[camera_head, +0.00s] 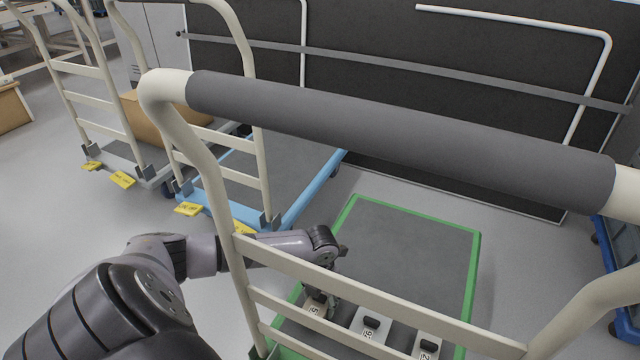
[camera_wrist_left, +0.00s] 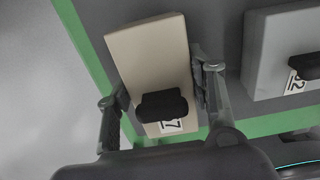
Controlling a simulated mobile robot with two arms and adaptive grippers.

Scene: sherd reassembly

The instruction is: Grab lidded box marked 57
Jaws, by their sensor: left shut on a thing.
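The lidded box marked 57 (camera_wrist_left: 148,52) is beige with a black knob and a white label. In the left wrist view a 7 shows on the label, partly covered by the knob; in the head view a 5 shows on this box (camera_head: 314,307). My left gripper (camera_wrist_left: 160,88) has one finger on each side of the box and is shut on it. In the head view my left gripper (camera_head: 328,284) reaches down behind the cart's handle frame, partly hiding the box. My right gripper is not in view.
Two more lidded boxes, one grey (camera_head: 368,326) and one to its right (camera_head: 427,349), stand beside it on the green-edged cart deck (camera_head: 410,245). The cart's pale handle frame (camera_head: 400,302) with its grey grip stands close in front. A blue cart (camera_head: 290,170) is at the left.

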